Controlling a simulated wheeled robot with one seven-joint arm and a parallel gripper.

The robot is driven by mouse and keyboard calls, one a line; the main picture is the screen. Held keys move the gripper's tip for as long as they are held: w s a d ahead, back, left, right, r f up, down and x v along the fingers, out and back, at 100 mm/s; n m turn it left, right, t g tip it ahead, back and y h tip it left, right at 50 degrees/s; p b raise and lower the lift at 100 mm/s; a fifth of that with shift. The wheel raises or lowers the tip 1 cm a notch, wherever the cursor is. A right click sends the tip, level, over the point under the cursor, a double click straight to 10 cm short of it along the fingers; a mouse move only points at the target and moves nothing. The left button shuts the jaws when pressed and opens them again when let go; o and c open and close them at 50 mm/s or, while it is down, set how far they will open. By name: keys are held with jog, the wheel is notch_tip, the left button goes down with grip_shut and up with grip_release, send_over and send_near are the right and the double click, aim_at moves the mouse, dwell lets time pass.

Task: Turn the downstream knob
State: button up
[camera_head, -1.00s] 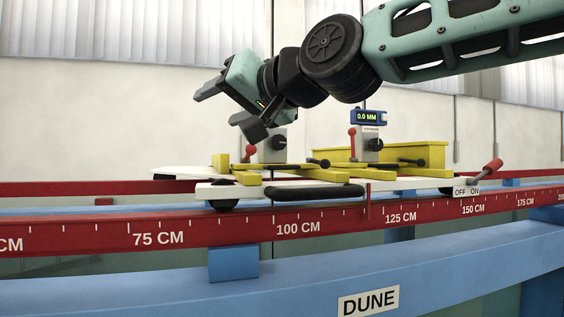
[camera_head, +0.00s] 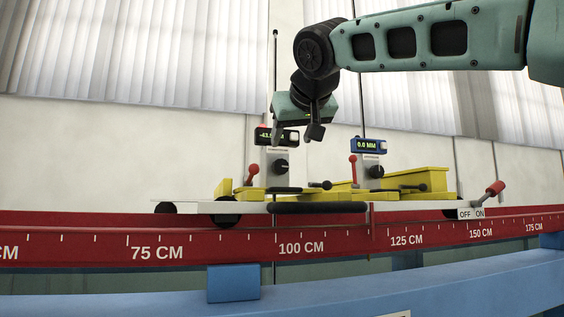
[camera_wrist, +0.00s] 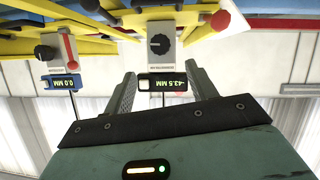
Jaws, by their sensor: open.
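A black round knob (camera_head: 282,166) sits on the left grey gauge post, under a small black display (camera_head: 263,136) that reads about -43.5 mm. The label between them is too small to read surely. My gripper (camera_head: 297,137) is open and empty, above and in front of this knob, partly covering the display. In the wrist view, the knob (camera_wrist: 159,44) lies beyond the open fingertips (camera_wrist: 160,80), roughly centred between them and apart from both. A second knob (camera_head: 376,171) is on the right post, below a blue display (camera_head: 368,145) reading 0.0 mm.
Yellow blocks (camera_head: 420,179) and black-tipped handles lie on the white carriage (camera_head: 400,206). An OFF/ON lever (camera_head: 494,188) is at right. The red scale rail (camera_head: 190,240) runs in front. A thin upright rod (camera_head: 275,80) rises behind my gripper.

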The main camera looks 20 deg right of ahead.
aim_at(281, 165)
jog(key=p+x, duration=0.3)
jog(key=x, duration=0.8)
jog(key=shift+w+f+p, duration=0.2)
jog(key=shift+w+p, duration=0.1)
jog(key=shift+w, duration=0.05)
jog(key=c, duration=1)
jog(key=shift+n+b, duration=0.3)
jog(key=shift+b, duration=0.15)
jog(key=shift+f+n+h+b, duration=0.15)
jog(key=shift+n+h+b, duration=0.45)
jog(key=shift+b, duration=0.15)
jog(key=shift+a+n+t+h+b, duration=0.1)
jog(key=shift+n+t+h+b, duration=0.2)
jog(key=shift+n+h+b, duration=0.65)
jog(key=shift+n, duration=0.35)
